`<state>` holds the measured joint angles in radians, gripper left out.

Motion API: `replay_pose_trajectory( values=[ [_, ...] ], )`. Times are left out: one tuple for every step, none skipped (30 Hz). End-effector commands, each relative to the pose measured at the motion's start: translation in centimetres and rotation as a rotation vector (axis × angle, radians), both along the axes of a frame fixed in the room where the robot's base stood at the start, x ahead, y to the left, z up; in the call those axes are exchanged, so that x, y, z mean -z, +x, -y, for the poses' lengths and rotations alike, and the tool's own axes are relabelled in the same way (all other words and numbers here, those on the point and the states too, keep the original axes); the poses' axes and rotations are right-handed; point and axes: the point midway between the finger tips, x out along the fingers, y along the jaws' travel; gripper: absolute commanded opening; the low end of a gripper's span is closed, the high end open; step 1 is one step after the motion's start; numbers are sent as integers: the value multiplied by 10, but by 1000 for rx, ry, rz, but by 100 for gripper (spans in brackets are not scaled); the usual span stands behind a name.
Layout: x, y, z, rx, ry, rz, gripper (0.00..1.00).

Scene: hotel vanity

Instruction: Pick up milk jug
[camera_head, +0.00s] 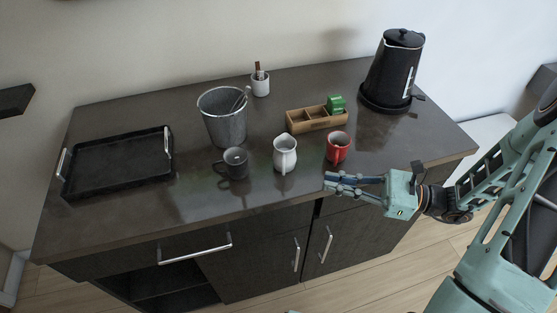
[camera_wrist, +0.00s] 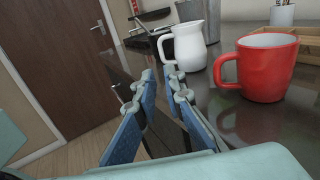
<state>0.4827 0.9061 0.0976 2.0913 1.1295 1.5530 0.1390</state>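The white milk jug (camera_head: 285,154) stands upright on the dark counter, between a dark mug and a red mug. In the wrist view the jug (camera_wrist: 188,46) stands ahead, its handle to the left and its spout at the top right. My gripper (camera_head: 327,181) is over the counter's front edge, to the right of the jug and apart from it. In the wrist view its two blue-padded fingers (camera_wrist: 160,90) have a narrow gap between them, with nothing held. The red mug (camera_head: 338,147) is just beyond my gripper; in the wrist view the mug (camera_wrist: 264,67) is at the right.
A dark mug (camera_head: 235,163) and a grey bucket (camera_head: 222,121) stand left of the jug. A wooden box (camera_head: 309,125) with green packets lies behind. A black kettle (camera_head: 394,67) is at the back right, a black tray (camera_head: 118,164) at the left. The counter front is clear.

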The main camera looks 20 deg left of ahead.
Motion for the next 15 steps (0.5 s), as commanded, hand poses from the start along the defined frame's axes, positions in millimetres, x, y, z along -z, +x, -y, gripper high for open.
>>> replay_pose_trajectory(
  values=[
    [0,1,-3,6,11,-4,10],
    [-1,2,-6,8,14,-5,10],
    [-1,2,-11,8,16,-5,10],
    [-2,2,-16,6,16,-5,10],
    [-2,2,-21,5,15,-5,10],
    [-2,2,-28,5,15,-5,10],
    [-2,1,-33,4,14,-5,10],
    [-2,1,-38,5,14,-5,10],
    [-1,1,-43,5,13,-5,10],
    [-1,1,-47,5,13,-5,10],
    [-1,2,-50,6,13,-5,10],
    [-1,2,-53,6,13,-4,10],
    [-1,2,-55,6,12,-4,10],
    [-1,2,-57,6,12,-4,10],
    [-1,2,-59,5,12,-4,10]
  ],
)
